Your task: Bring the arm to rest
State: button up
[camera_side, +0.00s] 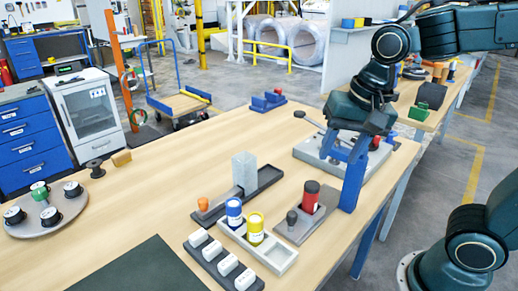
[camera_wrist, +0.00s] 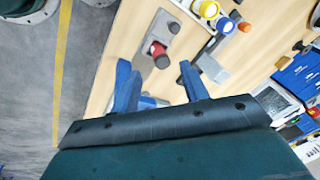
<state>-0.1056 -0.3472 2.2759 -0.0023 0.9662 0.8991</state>
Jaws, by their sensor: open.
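My gripper (camera_side: 338,180) hangs over the right part of the wooden table (camera_side: 150,190), with its two blue fingers apart and nothing between them. In the wrist view my gripper (camera_wrist: 156,82) also shows open and empty. A red cylinder with a dark top (camera_side: 310,196) stands on a small grey tray (camera_side: 290,233) to the left of the fingers; the red cylinder also shows in the wrist view (camera_wrist: 158,52). A grey fixture board (camera_side: 312,150) lies behind the fingers and is partly hidden by them.
A blue cylinder (camera_side: 234,212) and a yellow cylinder (camera_side: 255,228) stand in a pale tray. White blocks (camera_side: 228,264) sit in a dark tray. A grey block (camera_side: 244,171) stands near an orange piece (camera_side: 203,203). A round plate (camera_side: 45,222) holds spools. The table's left middle is clear.

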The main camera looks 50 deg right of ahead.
jog(key=s+d+n+t, duration=0.2)
jog(key=s+n, duration=0.5)
jog(key=n, duration=0.2)
jog(key=shift+s+d+r+t, duration=0.2)
jog(key=shift+d+r+t, duration=0.1)
jog(key=shift+d+t, duration=0.1)
